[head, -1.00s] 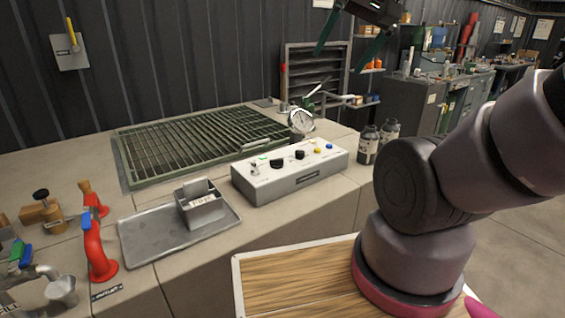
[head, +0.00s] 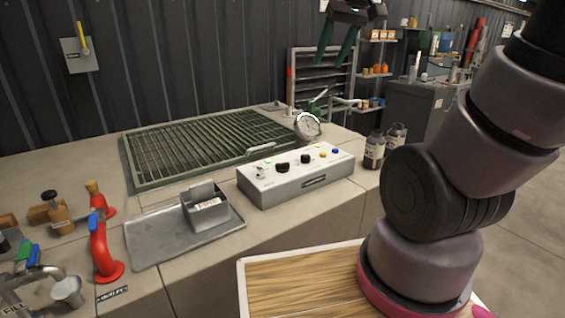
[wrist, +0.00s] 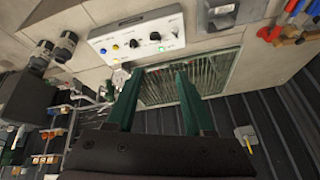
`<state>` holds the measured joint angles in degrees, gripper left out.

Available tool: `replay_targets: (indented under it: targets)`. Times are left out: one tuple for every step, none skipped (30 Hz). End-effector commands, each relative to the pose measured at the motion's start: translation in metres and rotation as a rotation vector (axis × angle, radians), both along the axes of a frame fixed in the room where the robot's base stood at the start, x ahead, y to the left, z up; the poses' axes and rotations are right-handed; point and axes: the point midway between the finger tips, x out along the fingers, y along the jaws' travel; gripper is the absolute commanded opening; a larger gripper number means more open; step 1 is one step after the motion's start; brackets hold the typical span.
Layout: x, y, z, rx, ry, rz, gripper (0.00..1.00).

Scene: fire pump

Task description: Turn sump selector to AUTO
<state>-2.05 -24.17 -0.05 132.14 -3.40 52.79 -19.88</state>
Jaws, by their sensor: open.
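A grey control box (head: 300,182) with a light top panel stands on the counter. Its panel carries a small switch (head: 261,171), two black knobs (head: 282,167) (head: 305,158), a yellow button (head: 323,154) and a blue button (head: 335,151). The labels are too small to read, so I cannot tell which knob is the sump selector or where it points. The box also shows at the top of the wrist view (wrist: 138,36). My gripper (head: 332,58) is open and empty, high above and behind the box. Its green fingers (wrist: 158,72) stand apart in the wrist view.
A green grate (head: 205,145) lies behind the box, with a round gauge (head: 308,126) at its right. A metal tray (head: 165,238) holding a small bin (head: 206,210) is left of the box. Dark bottles (head: 374,150) stand to the right. Red pipe fittings (head: 103,250) are at the left.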

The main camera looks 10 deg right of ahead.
Motion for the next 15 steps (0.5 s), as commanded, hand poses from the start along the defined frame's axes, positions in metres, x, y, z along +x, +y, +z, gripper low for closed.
replay_targets:
  targets:
    - [0.019,0.002,-0.007,-0.035,0.024,0.062,0.53]
    - [0.030,0.003,-0.010,-0.057,0.033,0.103,0.53]
    - [0.044,0.005,-0.015,-0.086,0.045,0.157,0.53]
    - [0.055,0.006,-0.020,-0.107,0.056,0.199,0.53]
    - [0.065,0.007,-0.025,-0.128,0.065,0.239,0.53]
    - [0.079,0.009,-0.033,-0.154,0.078,0.295,0.53]
    - [0.090,0.010,-0.039,-0.174,0.087,0.338,0.53]
    - [0.100,0.012,-0.046,-0.192,0.097,0.380,0.53]
    - [0.113,0.014,-0.055,-0.216,0.111,0.438,0.53]
    - [0.123,0.016,-0.063,-0.234,0.119,0.481,0.53]
    - [0.133,0.017,-0.071,-0.250,0.130,0.524,0.53]
    - [0.146,0.020,-0.083,-0.271,0.142,0.582,0.53]
    - [0.155,0.022,-0.092,-0.287,0.151,0.627,0.53]
    - [0.164,0.024,-0.102,-0.301,0.161,0.671,0.53]
    - [0.176,0.027,-0.115,-0.321,0.173,0.731,0.53]
